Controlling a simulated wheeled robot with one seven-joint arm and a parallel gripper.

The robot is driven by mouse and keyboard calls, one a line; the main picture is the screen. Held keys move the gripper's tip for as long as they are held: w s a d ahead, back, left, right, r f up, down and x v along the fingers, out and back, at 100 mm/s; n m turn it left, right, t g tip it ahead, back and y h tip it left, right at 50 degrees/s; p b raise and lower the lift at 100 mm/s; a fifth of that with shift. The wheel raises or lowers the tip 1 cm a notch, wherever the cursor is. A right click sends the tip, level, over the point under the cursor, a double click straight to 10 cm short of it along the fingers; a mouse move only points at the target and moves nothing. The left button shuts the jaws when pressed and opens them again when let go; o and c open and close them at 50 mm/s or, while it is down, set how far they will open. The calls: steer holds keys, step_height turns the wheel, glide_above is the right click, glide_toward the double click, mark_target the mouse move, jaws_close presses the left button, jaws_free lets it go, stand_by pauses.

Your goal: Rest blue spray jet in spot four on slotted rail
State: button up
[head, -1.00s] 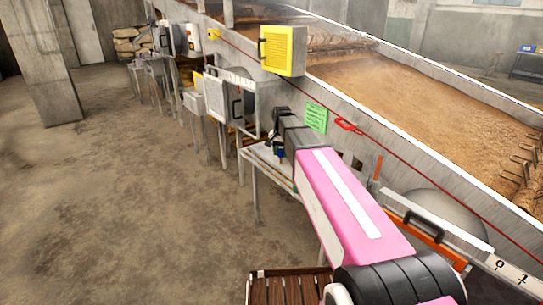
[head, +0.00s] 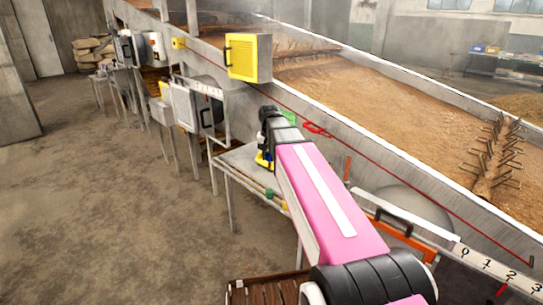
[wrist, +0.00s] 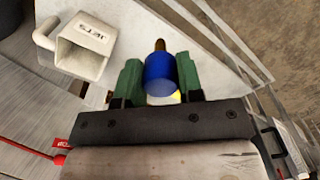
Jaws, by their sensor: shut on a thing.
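My gripper (wrist: 159,78) has two green fingers closed on the sides of a blue spray jet (wrist: 160,70) with a brass-coloured tip. A small yellow patch shows at the jet's lower edge in the wrist view. In the head view, my gripper (head: 265,158) is above or beside a grey table (head: 240,160), with blue and yellow at its end; the height above the table is hard to tell. A white strip numbered 0 to 3 (head: 495,267) is at the lower right; I cannot tell whether it is the slotted rail, and no spot four is clear.
A white cup marked JETS (wrist: 86,46) stands left of my gripper in the wrist view. Small green and yellow pieces (head: 270,193) are at the table's front edge. A yellow box (head: 248,57) and the grain trough (head: 390,110) lie beyond. The floor at left is clear.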

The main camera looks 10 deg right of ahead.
steer(key=w+a+f+m, duration=0.4)
steer(key=w+a+f, duration=0.7)
steer(key=w+a, duration=0.1)
steer(key=shift+w+m, duration=0.2)
steer(key=shift+m, duration=0.2)
steer(key=shift+f, duration=0.3)
steer(key=shift+f, duration=1.9)
steer(key=o, duration=1)
